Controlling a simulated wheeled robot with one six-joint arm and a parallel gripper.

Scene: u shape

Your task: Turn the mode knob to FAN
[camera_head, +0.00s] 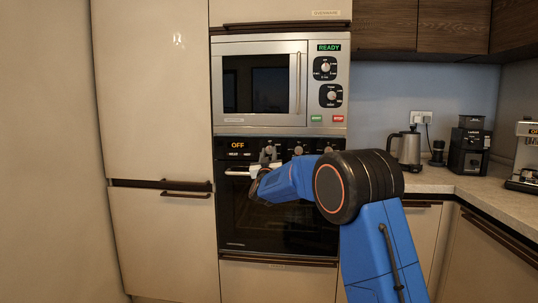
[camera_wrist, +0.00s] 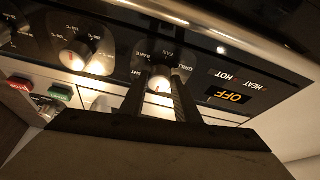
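The oven's mode knob (camera_wrist: 160,80) is a pale round knob beside the orange OFF display (camera_wrist: 229,95). The wrist view shows the panel upside down, with the FAN label (camera_wrist: 166,53) above the knob and GRILL and BAKE to its sides. A small reddish mark on the knob appears to point down in that view, away from FAN. My gripper (camera_wrist: 160,88) has one dark finger on each side of the knob; whether they touch it is unclear. In the head view, my gripper (camera_head: 258,184) is in front of the oven, below the mode knob (camera_head: 268,151).
Another oven knob (camera_wrist: 75,54) is beside the mode knob. The oven handle (camera_head: 236,173) runs below the panel. A microwave (camera_head: 262,84) is above, with its green and red buttons close by. A kettle (camera_head: 409,148) and coffee grinder (camera_head: 468,148) stand on the right counter.

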